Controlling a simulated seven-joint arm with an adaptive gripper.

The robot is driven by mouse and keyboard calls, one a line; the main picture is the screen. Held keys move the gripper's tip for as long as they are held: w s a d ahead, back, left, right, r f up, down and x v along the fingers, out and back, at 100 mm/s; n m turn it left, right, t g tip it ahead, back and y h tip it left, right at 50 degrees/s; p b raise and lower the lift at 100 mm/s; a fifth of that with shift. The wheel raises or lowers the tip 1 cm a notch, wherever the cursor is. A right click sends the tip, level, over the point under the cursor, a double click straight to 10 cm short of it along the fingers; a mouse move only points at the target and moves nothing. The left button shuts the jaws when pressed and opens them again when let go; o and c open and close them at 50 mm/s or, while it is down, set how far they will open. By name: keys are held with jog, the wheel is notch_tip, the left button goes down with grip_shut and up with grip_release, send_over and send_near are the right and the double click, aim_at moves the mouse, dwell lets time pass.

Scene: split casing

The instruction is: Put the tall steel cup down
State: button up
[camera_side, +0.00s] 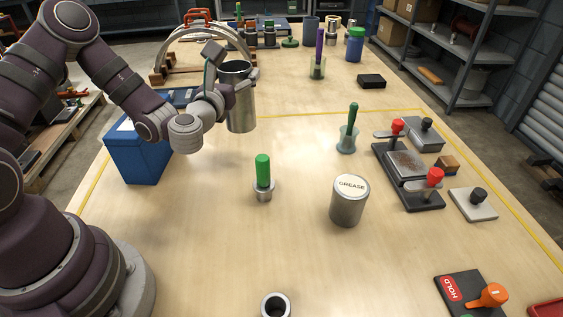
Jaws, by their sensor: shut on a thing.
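The tall steel cup (241,113) is a shiny open-topped cylinder in the upper left of the side view. My gripper (238,86) is shut on it near its upper part, coming from the left. The cup looks upright. Its base is over the wooden table (310,250), near the yellow line at the back; I cannot tell whether it touches the table. Part of its upper left side is hidden by my gripper.
A blue box (140,155) stands left of the cup. A green-handled piece (263,178), a grease can (349,200) and a green pestle-like tool (349,130) stand in front and to the right. A clamp fixture (408,175) lies right. The table's middle has clear room.

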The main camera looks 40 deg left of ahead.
aim_at(233, 123)
jog(key=shift+y, duration=0.3)
notch_tip(233, 123, down, 8)
jog(key=shift+s+a+f, duration=0.15)
jog(key=shift+f, duration=0.05)
jog(key=shift+f, duration=0.1)
jog(key=o, duration=1.2)
jog(key=shift+o, duration=0.2)
